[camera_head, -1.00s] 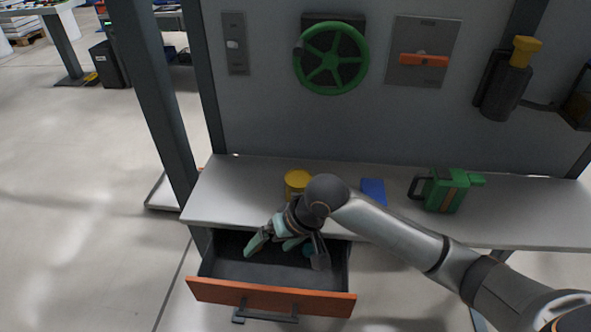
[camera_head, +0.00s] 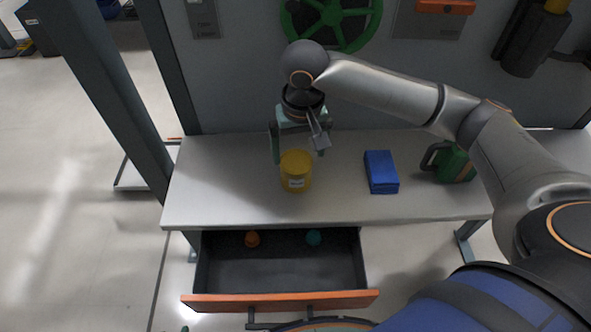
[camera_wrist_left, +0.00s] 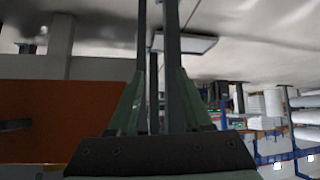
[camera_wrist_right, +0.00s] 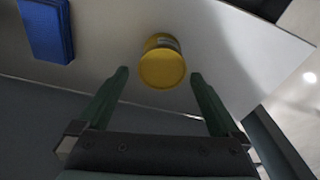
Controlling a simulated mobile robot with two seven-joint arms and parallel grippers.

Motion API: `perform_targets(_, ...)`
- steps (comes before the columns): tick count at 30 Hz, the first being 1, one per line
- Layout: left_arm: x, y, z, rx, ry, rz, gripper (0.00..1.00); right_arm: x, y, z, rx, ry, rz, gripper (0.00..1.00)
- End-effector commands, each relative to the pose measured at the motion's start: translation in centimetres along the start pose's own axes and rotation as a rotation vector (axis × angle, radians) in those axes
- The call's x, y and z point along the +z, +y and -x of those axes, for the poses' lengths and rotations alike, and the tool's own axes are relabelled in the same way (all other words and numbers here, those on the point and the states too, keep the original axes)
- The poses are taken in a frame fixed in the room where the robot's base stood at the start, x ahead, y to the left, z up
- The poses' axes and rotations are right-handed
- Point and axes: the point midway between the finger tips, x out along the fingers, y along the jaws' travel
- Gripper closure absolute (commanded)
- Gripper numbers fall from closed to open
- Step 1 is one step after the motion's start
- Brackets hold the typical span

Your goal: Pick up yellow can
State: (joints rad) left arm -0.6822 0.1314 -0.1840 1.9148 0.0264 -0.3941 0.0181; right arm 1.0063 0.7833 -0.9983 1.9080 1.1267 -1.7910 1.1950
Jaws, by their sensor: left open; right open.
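The yellow can (camera_head: 296,171) stands upright on the grey table, left of its middle, with a pale label on its front. My right gripper (camera_head: 300,150) is above and just behind the can in the head view, open, fingers pointing down. In the right wrist view the can (camera_wrist_right: 162,62) shows ahead of the open fingers of my right gripper (camera_wrist_right: 158,75), centred between them and slightly beyond the tips. Nothing is held. My left gripper (camera_wrist_left: 157,60) shows in the left wrist view, open and empty; the can is not in that view.
A blue box (camera_head: 381,172) and a green jug (camera_head: 452,163) stand right of the can. A green handwheel (camera_head: 335,18) is on the panel behind.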

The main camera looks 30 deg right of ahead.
Motion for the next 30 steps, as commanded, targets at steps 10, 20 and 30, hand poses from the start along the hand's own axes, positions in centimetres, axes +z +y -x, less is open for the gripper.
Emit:
perform_targets(10, 0.4, 0.0, -0.4, 0.000, -0.001, 0.000, 0.50, -0.1, -0.2, -3.7, 0.000, -0.002, 0.001, 0.00)
perform_targets(20, 0.5, -0.1, -0.6, 0.000, 0.001, -0.001, 0.50, -0.2, -0.3, -6.7, -0.002, 0.001, 0.003, 0.00)
perform_targets(30, 0.5, -0.1, -0.6, 0.000, 0.002, -0.001, 0.50, -0.2, -0.3, -6.6, -0.002, 0.001, 0.003, 0.19)
